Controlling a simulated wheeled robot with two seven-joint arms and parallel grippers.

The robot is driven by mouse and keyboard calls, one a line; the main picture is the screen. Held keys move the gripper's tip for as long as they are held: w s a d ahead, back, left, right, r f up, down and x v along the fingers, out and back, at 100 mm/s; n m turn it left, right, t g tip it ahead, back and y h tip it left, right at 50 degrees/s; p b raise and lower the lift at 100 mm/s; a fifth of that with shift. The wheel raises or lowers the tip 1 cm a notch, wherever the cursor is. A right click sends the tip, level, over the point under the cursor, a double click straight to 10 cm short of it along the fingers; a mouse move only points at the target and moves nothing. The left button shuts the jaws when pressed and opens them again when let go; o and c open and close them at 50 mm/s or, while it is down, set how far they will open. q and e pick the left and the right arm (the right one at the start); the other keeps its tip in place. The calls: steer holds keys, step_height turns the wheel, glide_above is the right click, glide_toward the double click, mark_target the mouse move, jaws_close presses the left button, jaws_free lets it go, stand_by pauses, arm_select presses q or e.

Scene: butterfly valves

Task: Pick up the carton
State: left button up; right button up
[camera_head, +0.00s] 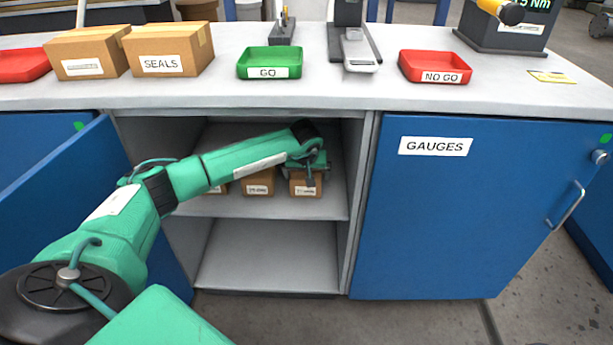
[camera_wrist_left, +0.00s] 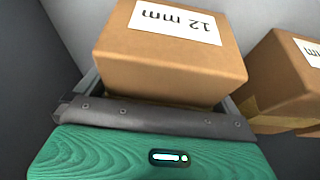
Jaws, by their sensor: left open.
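The carton (camera_head: 306,188) is a small brown box on the upper shelf of the open cabinet. In the left wrist view the same carton (camera_wrist_left: 170,65) shows a white label reading "12 mm", upside down. My left gripper (camera_head: 311,172) reaches into the cabinet, right at this carton and partly covering it. In the left wrist view the open jaws (camera_wrist_left: 163,98) lie on both sides of the carton's near end. Whether they touch it cannot be told. My right gripper is out of view.
A second carton (camera_head: 259,183) stands close to the left, and another is mostly hidden behind my arm. The neighbour also shows in the left wrist view (camera_wrist_left: 285,85). The cabinet's side wall (camera_head: 357,190) is close on the right. The lower shelf (camera_head: 268,268) is empty. An open blue door (camera_head: 70,200) stands left.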

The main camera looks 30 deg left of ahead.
arm_select(q)
steer(key=c, duration=1.6)
steer(key=shift+w+r, duration=0.1)
steer(key=shift+r, duration=0.05)
